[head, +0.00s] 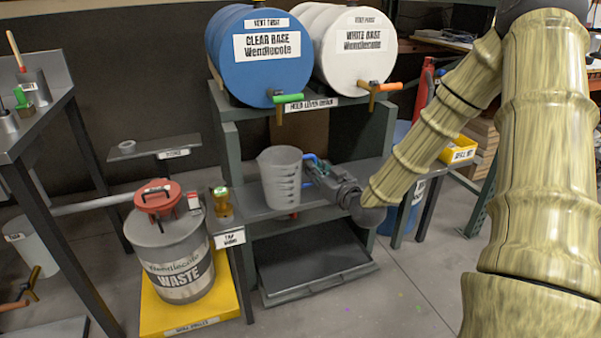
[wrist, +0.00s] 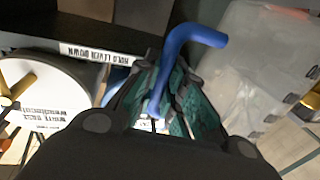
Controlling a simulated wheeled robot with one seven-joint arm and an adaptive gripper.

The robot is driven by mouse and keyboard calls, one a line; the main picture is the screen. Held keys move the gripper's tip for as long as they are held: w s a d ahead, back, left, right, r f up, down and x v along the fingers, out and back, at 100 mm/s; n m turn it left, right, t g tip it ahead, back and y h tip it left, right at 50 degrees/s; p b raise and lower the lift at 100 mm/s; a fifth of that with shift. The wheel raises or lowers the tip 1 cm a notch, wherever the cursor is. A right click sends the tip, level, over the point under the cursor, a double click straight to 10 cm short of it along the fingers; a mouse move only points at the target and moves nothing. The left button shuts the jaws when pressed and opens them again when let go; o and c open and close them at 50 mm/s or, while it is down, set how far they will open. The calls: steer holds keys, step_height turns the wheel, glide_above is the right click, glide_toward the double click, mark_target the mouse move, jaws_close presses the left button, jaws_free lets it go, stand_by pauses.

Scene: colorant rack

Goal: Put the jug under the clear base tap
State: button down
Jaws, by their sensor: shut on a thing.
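The jug (head: 282,178) is a grey translucent vessel with black level marks, upright at the middle shelf, below the clear base tap (head: 287,98). I cannot tell whether its bottom touches the shelf. The tap has a green lever and sits on the blue clear base drum (head: 248,62). My gripper (head: 320,172) comes from the right and is shut on the jug's blue handle. In the wrist view the handle (wrist: 184,45) sits between the fingers (wrist: 160,90), with the jug body (wrist: 265,65) at the right.
A white base drum (head: 345,45) with an orange-levered tap (head: 378,87) stands beside the blue one. The shelf (head: 250,205) carries a small brass-coloured piece (head: 222,205) at left. A waste drum (head: 180,262) stands on a yellow platform. A dark tray (head: 315,275) lies lower down.

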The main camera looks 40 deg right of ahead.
steer(key=shift+w+d+f+b, duration=0.75)
steer(key=shift+w+d, duration=0.3)
steer(key=shift+w, duration=0.7)
steer(key=shift+w+d+f+b, duration=0.7)
steer(key=shift+w+d+f, duration=0.25)
steer(key=shift+w, duration=0.8)
steer(key=shift+w+d+f+b, duration=0.75)
steer(key=shift+w+d, duration=0.35)
steer(key=shift+w, duration=0.65)
steer(key=shift+r, duration=0.1)
steer(key=c, duration=1.9)
jaws_free()
steer(key=shift+c, duration=0.2)
steer(key=o, duration=0.3)
steer(key=shift+o, duration=0.6)
